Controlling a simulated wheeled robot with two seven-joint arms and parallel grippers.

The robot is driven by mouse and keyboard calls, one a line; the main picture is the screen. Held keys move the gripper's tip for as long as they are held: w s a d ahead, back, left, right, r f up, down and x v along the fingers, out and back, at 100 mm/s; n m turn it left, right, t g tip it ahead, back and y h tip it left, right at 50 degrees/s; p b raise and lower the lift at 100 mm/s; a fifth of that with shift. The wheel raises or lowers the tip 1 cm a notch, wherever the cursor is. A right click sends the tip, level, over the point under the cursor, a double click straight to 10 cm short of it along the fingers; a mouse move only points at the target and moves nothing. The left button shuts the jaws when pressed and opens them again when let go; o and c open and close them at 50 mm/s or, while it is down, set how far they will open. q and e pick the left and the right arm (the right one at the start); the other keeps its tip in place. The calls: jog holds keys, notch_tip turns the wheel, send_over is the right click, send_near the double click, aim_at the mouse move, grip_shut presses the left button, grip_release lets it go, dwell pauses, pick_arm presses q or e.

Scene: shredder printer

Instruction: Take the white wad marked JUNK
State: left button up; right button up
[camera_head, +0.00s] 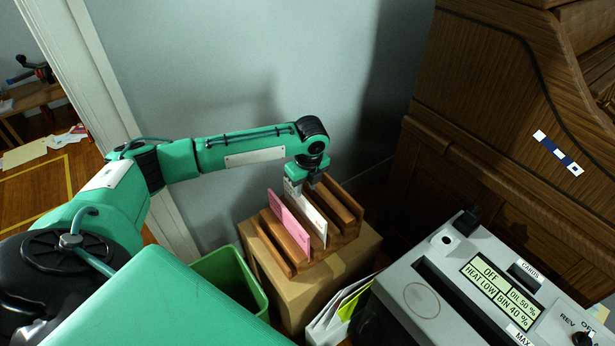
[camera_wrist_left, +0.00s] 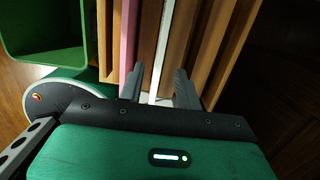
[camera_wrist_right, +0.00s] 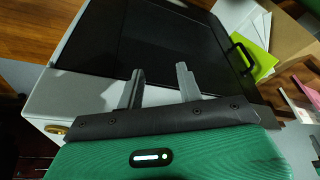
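A white wad (camera_head: 314,219) stands upright in a slot of the wooden rack (camera_head: 345,213), to the right of a pink wad (camera_head: 289,224). I cannot read a JUNK mark on it. My left gripper (camera_head: 301,186) points down at the back end of the white wad. In the left wrist view my left gripper (camera_wrist_left: 160,88) is open, with its fingers on either side of the white wad (camera_wrist_left: 161,50) and gaps showing. The pink wad (camera_wrist_left: 128,38) is just beyond the left finger. My right gripper (camera_wrist_right: 161,85) is open and empty in the right wrist view, outside the head view.
The rack sits on a cardboard box (camera_head: 296,300). A green bin (camera_head: 232,278) is left of the box, and a holder with papers (camera_head: 338,308) is in front. A grey shredder (camera_head: 425,297) with a display stands at the right. A wooden cabinet (camera_head: 480,140) stands behind it.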

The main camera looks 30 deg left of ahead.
aim_at(303, 198)
pick_arm(q)
jog(key=f, duration=0.3)
jog(key=shift+a+f+b, duration=0.2)
jog(key=shift+f+b, duration=0.1)
jog(key=shift+f, duration=0.1)
jog(key=f, duration=0.3)
jog(key=shift+w+a+f+b, duration=0.15)
jog(key=shift+a+f+b, duration=0.05)
jog(key=shift+f+b, duration=0.15)
jog(key=shift+a+f, duration=0.1)
jog(key=shift+f, duration=0.5)
pick_arm(e)
jog(key=shift+w+a+r+t+y, duration=0.35)
jog(key=shift+w+a+t, duration=0.2)
jog(key=shift+a, duration=0.25)
pick_arm(q)
jog(key=shift+c, duration=0.4)
grip_shut()
jog(key=shift+r, duration=0.1)
pick_arm(e)
jog(key=shift+r, duration=0.15)
